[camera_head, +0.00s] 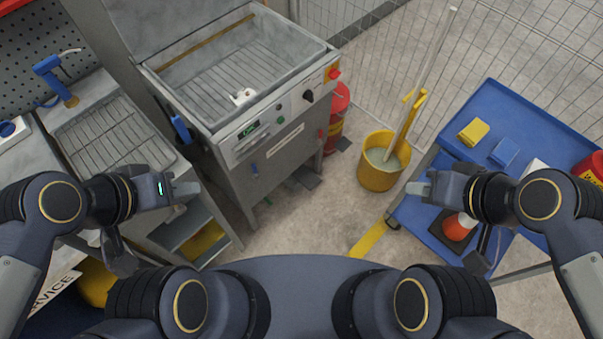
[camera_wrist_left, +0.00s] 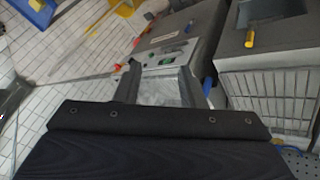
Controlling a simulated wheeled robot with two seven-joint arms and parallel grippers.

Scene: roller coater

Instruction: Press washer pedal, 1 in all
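The washer is a grey metal cabinet (camera_head: 270,160) with its lid up and a wire rack in its basin. Its control panel has a small green display, a black knob and a red button. A dark flat plate (camera_head: 306,178) low at the washer's front right foot looks like the pedal. My left gripper (camera_head: 188,188) is in front of the washer's left side, well above the floor and apart from the pedal. In the left wrist view its fingers (camera_wrist_left: 162,85) are spread with nothing held. My right gripper (camera_head: 416,188) is beside the blue cart, apart from the washer; its finger gap is unclear.
A yellow mop bucket (camera_head: 380,172) stands right of the washer, near a red cylinder (camera_head: 337,103). A blue cart (camera_head: 520,125) holds sponges and a red can on the right. A sink bench (camera_head: 110,135) is on the left. The floor between washer and bucket is mostly clear.

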